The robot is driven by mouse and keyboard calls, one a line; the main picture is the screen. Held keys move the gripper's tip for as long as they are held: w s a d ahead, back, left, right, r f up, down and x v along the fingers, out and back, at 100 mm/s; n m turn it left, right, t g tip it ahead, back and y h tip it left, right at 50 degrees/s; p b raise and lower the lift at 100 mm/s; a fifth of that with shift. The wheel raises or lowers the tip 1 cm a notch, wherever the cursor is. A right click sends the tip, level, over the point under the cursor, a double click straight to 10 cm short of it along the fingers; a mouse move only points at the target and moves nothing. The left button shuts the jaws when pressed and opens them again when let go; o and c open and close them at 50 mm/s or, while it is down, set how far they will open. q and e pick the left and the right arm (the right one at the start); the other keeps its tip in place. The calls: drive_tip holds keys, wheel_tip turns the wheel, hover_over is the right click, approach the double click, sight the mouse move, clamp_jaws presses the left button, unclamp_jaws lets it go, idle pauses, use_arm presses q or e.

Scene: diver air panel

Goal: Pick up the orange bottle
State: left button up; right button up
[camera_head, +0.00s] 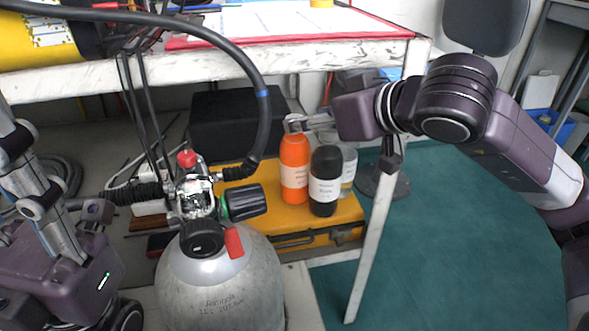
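The orange bottle (294,172) stands upright on a yellow case (262,200), with a white label on its front. My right gripper (296,123) reaches in from the right, with its fingertips at the bottle's neck and cap. The cap is mostly hidden by the fingers, and I cannot tell whether they are closed on it. My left gripper (22,140) is at the left edge, well away from the bottle. Its fingers are partly cut off, so its opening is unclear.
A black bottle (325,182) stands close to the orange bottle's right, with a clear bottle (348,168) behind it. A grey air cylinder (222,285) with valve and hose stands in front. The white workbench (330,62) is above; a table leg (372,245) stands right.

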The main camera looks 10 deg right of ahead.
sight(294, 150)
drive_tip(key=b+x, duration=0.2)
drive_tip(key=x, duration=0.4)
drive_tip(key=shift+w, duration=0.1)
drive_tip(key=shift+c, duration=0.4)
clamp_jaws()
drive_tip(key=shift+r, duration=0.1)
